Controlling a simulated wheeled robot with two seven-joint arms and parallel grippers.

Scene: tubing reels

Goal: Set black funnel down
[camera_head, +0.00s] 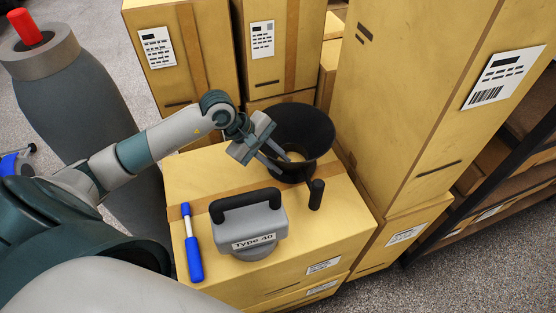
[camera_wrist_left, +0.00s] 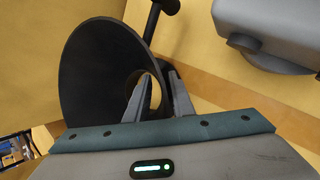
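The black funnel (camera_head: 304,131) is at the back of a cardboard box top (camera_head: 346,232), its wide mouth facing up and its dark handle (camera_head: 316,196) toward the front. It also shows in the left wrist view (camera_wrist_left: 92,75), with a bright hole at its centre. My left gripper (camera_head: 277,160) is at the funnel's near left side. In the left wrist view its two fingers (camera_wrist_left: 157,82) are apart at the funnel's wall, one in front of the hole. Whether they touch the funnel is unclear. Contact under the funnel is hidden. My right gripper is not in view.
A grey "Type 40" case (camera_head: 262,225) with a black handle stands in front of the funnel. A blue-and-white tool (camera_head: 192,245) lies left of it. Tall cartons (camera_head: 405,90) stand close behind and to the right. Bare box top lies right of the handle.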

